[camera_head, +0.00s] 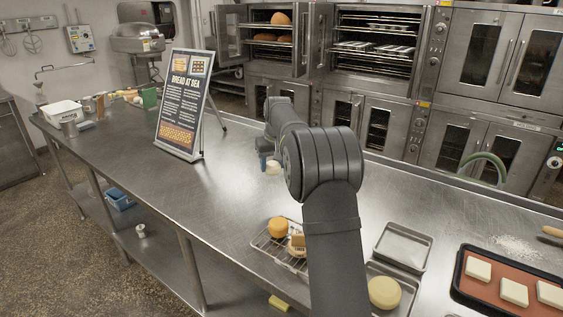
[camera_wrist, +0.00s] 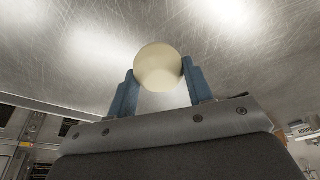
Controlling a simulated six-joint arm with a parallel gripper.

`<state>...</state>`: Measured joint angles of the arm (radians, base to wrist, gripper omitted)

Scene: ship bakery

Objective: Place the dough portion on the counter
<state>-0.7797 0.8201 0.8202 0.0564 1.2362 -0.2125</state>
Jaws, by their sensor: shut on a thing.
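The dough portion, a pale cream round lump (camera_wrist: 159,68), is between the two blue fingers of my gripper (camera_wrist: 158,85) in the wrist view. My gripper is shut on it. I cannot tell whether the dough touches the counter surface. My arm hides part of the counter to the right.
A "Bread at Sea" sign (camera_head: 184,105) stands to the left. A wire rack (camera_head: 270,244) with round loaves, an empty metal tray (camera_head: 403,247) and a dark-rimmed tray with an orange mat (camera_head: 500,290) are nearer. Ovens (camera_head: 375,50) stand behind. The counter between sign and rack is clear.

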